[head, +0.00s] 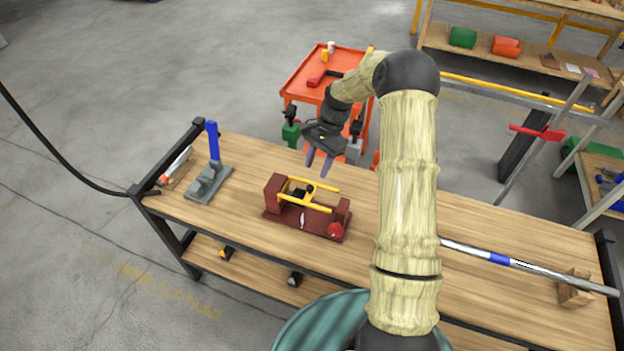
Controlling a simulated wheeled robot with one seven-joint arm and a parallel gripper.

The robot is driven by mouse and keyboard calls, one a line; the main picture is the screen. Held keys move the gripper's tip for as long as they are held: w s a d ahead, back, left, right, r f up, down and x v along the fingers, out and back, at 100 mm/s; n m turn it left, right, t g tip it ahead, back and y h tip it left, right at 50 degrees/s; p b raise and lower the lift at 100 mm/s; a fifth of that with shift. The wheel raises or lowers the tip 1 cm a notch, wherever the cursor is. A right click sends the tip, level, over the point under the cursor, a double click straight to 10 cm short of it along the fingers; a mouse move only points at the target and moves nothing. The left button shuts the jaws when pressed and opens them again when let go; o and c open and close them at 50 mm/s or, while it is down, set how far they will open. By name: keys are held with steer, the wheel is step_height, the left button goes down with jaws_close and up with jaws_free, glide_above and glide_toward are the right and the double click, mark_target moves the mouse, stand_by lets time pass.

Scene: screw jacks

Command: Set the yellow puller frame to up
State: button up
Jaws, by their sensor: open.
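The yellow puller frame (312,204) sits on a dark red base (305,222) with upright end blocks, near the front middle of the wooden workbench (362,252). Yellow bars run lengthwise between the blocks, with a dark part among them. A round red knob (335,229) is at the right end. Whether the frame is raised or lowered is hard to tell at this size. My gripper (317,163) is open and empty, above and behind the frame, with its fingers pointing down and apart from it.
A grey tool with a blue upright handle (213,140) stands left of the frame. A long metal bar with a blue band (500,259) lies at right on a wooden block (575,288). An orange cart (300,78) stands behind the bench.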

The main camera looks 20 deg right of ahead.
mark_target(310, 187)
steer(key=p+x, duration=0.1)
steer(key=x, duration=0.5)
steer(key=shift+s+f, duration=0.1)
steer(key=shift+f, duration=0.05)
jaws_close()
